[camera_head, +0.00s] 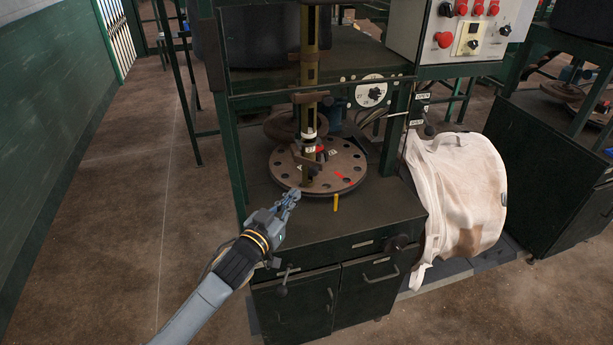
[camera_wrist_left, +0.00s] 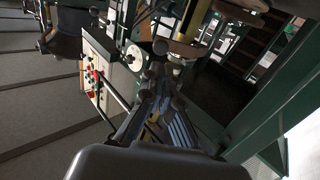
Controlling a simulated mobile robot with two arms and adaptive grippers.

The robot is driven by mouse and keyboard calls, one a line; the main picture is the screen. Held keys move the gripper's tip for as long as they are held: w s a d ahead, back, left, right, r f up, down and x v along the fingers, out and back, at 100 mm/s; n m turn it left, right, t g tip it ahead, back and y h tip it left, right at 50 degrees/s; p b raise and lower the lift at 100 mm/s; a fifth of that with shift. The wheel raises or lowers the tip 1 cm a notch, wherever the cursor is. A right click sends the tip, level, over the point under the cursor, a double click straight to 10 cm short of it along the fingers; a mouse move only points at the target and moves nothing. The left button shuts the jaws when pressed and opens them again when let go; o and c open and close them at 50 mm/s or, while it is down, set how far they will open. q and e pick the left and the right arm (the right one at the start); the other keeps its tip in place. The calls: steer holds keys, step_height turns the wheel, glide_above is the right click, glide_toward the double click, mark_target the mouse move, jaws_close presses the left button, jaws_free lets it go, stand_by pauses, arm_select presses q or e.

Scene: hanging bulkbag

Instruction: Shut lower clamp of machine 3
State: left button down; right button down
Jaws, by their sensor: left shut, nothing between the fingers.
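The machine in front of me has a round brown plate (camera_head: 345,168) with holes around its rim, on a dark green cabinet. A brass-coloured column (camera_head: 309,60) rises above the plate. A clamp assembly (camera_head: 312,158) with a red part and white labels sits around the column's lower end, just above the plate. My left gripper (camera_head: 293,194) is shut and empty. It is at the plate's front left edge, below and left of the clamp; I cannot tell if it touches. In the left wrist view, the gripper (camera_wrist_left: 157,84) points toward dark machine parts. My right gripper is not in view.
A yellow peg (camera_head: 336,203) sticks out at the plate's front edge. A white bulk bag (camera_head: 455,195) hangs right of the cabinet. A control box (camera_head: 465,30) with red buttons is at upper right. Green frame posts flank the plate. The floor (camera_head: 130,200) at left is clear.

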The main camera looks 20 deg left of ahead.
mark_target(313, 174)
arm_select(q)
steer(key=w, duration=0.3)
steer(key=w+d+p, duration=0.1)
steer(key=w, duration=0.2)
steer(key=shift+w+d+r, duration=0.1)
steer(key=shift+w, duration=0.1)
steer(key=shift+w+d, duration=0.15)
steer(key=shift+w, duration=0.65)
